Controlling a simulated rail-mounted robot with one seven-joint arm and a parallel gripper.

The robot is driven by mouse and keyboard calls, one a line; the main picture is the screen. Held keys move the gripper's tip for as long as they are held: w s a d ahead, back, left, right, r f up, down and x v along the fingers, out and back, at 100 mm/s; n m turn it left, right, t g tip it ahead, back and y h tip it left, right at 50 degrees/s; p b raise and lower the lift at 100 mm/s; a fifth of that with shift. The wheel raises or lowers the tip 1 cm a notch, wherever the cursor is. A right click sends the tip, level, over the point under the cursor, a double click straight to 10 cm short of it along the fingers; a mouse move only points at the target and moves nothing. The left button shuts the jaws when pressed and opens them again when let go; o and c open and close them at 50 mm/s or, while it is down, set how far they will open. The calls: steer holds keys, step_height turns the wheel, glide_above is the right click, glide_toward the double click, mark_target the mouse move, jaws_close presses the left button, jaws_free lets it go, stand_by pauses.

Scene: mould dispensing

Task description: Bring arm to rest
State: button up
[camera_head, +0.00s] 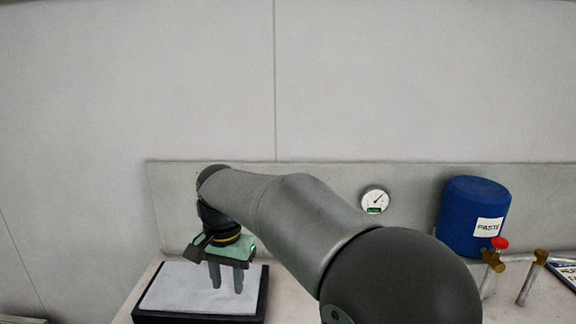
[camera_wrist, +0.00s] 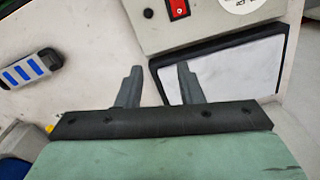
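My gripper (camera_head: 226,285) points down above the black-rimmed tray with a pale top (camera_head: 150,315) at the lower left of the head view. Its two fingers are apart, with nothing visible between them. In the wrist view the fingers of my gripper (camera_wrist: 159,72) also stand apart and empty. The tray (camera_wrist: 217,75) shows there beyond the right finger. My arm stretches across the head view from the lower right to the left and hides part of the bench.
A blue drum labelled PASTE (camera_head: 472,215) stands at the right, near brass fittings with a red knob (camera_head: 499,243). A dial gauge (camera_head: 375,199) is on the back panel. The wrist view shows a red switch (camera_wrist: 178,9) and a device with blue keys (camera_wrist: 29,70).

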steer(key=s+d+f, duration=0.1)
steer(key=s+d, duration=0.2)
steer(key=d, duration=0.3)
steer(key=s+d+f+n, duration=0.1)
steer(key=s+d, duration=0.2)
steer(key=d, duration=0.3)
steer(key=s+d+f, duration=0.1)
steer(key=s+d, duration=0.2)
steer(key=d, duration=0.4)
steer(key=s+d+f+n, duration=0.1)
steer(key=s+d+f, duration=0.2)
steer(key=s+d, duration=0.1)
steer(key=s+d+f+n, duration=0.1)
steer(key=s+d+f, duration=0.2)
steer(key=s, duration=0.4)
steer(key=shift+s+d+f+p, duration=0.2)
steer(key=shift+d+f+p, duration=0.1)
steer(key=shift+d, duration=0.15)
